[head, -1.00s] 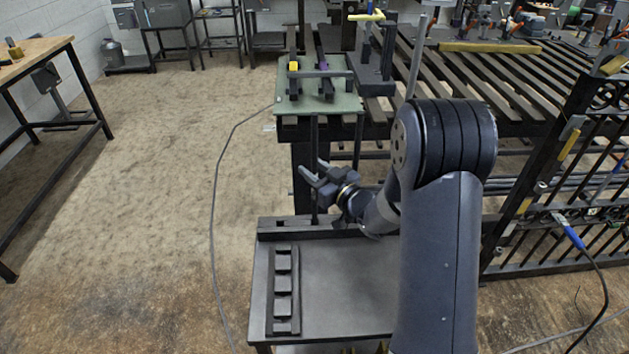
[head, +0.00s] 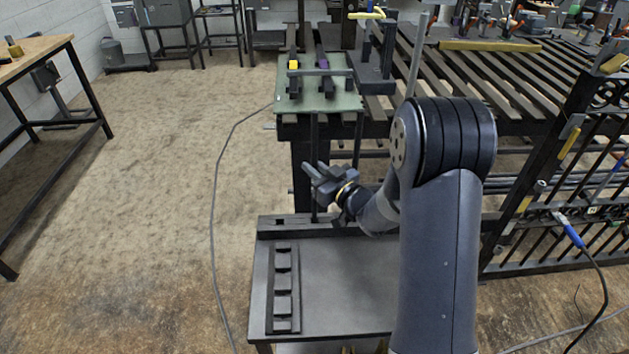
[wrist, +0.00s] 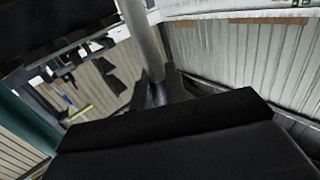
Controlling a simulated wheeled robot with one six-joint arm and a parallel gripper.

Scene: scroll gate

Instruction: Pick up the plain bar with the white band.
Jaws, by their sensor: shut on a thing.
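My gripper (head: 316,174) is in the head view, above the back edge of the low dark table, shut beside a dark upright bar (head: 314,140). I cannot tell if this upright is the thing it holds. No white band shows on it. In the wrist view a broad dark shape (wrist: 180,125) fills the bottom, and a grey upright rod (wrist: 142,38) rises behind it.
The low table (head: 345,290) bears a slotted dark rack (head: 284,325) at its left and a dark block (head: 280,226) along its back. The green board (head: 345,102) stands beyond. A slatted bench and a barred gate (head: 560,170) are at right.

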